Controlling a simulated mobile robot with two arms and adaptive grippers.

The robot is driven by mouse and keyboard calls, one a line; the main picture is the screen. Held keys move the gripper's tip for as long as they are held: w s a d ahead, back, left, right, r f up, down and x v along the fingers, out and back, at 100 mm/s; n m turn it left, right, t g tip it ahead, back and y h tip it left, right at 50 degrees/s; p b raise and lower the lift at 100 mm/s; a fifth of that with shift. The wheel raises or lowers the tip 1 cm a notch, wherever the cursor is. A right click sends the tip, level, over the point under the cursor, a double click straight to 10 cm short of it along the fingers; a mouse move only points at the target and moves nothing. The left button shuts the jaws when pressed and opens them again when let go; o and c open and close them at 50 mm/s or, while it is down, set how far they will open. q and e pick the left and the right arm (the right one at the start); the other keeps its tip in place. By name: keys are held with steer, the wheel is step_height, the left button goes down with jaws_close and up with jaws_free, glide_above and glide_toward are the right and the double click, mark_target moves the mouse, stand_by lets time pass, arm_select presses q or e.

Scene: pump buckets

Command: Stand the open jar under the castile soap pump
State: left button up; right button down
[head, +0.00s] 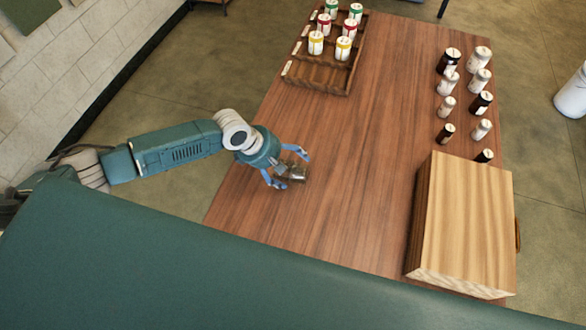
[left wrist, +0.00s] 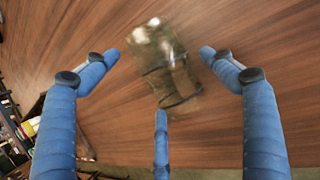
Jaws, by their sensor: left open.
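A clear brownish glass jar (head: 293,172) is on the wooden table, by the table's left edge. It also shows in the left wrist view (left wrist: 167,68), beyond and between my fingertips. I cannot tell for sure whether it stands or lies. My left gripper (head: 289,169) is open around the jar, with fingers spread on either side of it; the left wrist view shows gaps between the fingers (left wrist: 163,80) and the glass. I cannot make out a castile soap pump in either view. My right gripper is not in view.
A wooden rack (head: 322,76) with several white jars stands at the table's far left. Several dark and white bottles (head: 481,57) stand at the right, behind a wooden box (head: 465,220). The table's middle (head: 385,120) is clear. A white cylinder (head: 573,96) is on the floor at right.

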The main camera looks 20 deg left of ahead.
arm_select(q)
steer(key=c, duration=1.7)
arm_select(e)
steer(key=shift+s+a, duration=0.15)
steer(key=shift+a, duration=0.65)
arm_select(q)
steer(key=shift+r, duration=0.1)
